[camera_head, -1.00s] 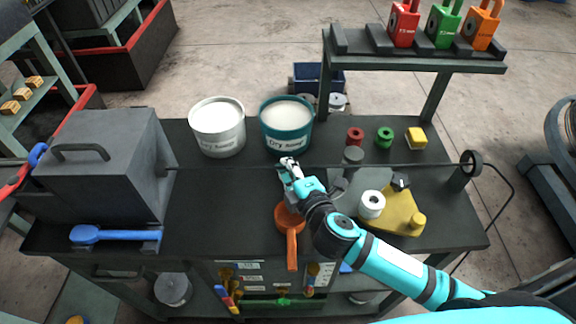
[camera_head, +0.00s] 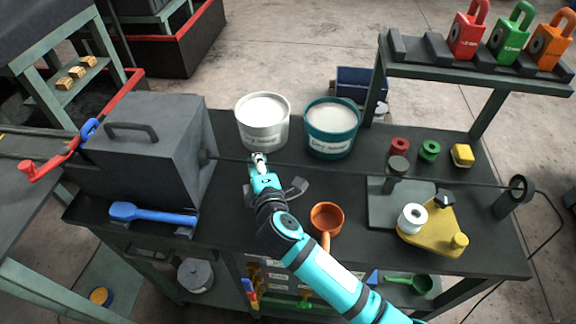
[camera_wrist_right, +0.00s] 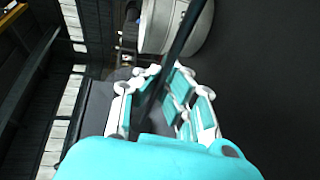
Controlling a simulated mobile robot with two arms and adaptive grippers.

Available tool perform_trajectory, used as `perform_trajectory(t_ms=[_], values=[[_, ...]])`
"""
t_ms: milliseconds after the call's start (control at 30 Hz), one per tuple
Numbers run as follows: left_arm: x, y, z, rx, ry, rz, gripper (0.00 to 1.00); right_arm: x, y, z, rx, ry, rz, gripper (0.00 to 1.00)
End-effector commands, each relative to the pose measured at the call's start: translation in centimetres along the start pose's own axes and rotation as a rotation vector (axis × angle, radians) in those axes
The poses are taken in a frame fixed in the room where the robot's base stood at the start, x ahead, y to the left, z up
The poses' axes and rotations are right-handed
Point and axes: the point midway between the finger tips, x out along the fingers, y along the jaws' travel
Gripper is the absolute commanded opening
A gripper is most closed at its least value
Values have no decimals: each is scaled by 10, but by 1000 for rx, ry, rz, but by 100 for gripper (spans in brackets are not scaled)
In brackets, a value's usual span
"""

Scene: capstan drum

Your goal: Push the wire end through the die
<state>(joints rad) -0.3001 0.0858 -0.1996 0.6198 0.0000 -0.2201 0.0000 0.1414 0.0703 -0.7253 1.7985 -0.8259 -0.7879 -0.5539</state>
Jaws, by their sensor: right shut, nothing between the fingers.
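The dark wire (camera_head: 345,171) runs across the bench from the grey housing (camera_head: 150,150) at the left to a ring on a post (camera_head: 517,193) at the right. Its end at the housing is hard to make out, and no die shows inside it. My right gripper (camera_head: 259,161) is at the wire, a short way right of the housing's side. In the right wrist view, the wire (camera_wrist_right: 180,42) passes at the fingertips (camera_wrist_right: 160,85). The fingers are shut with nothing held between them. Three dies stand on the rack: red (camera_head: 468,38), green (camera_head: 510,38) and orange (camera_head: 550,45).
A white bucket (camera_head: 263,122) and a teal bucket (camera_head: 331,129) stand behind the wire. An orange ladle (camera_head: 327,217), a yellow plate (camera_head: 432,232) and a blue-handled tool (camera_head: 150,214) lie in front. Small red, green and yellow pieces sit at the back right.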

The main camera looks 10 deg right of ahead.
Motion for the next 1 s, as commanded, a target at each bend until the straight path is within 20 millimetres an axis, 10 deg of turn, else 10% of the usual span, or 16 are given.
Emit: perform_trajectory(t_ms=[300,733,1000], values=[[11,8,-1,-3,2,9,0,16,2,-42,7,9,6,0],[11,6,0,-2,1,7,0,17,3,-45,6,8,6,0],[11,4,0,-1,1,5,0,17,2,-44,4,5,4,31]])
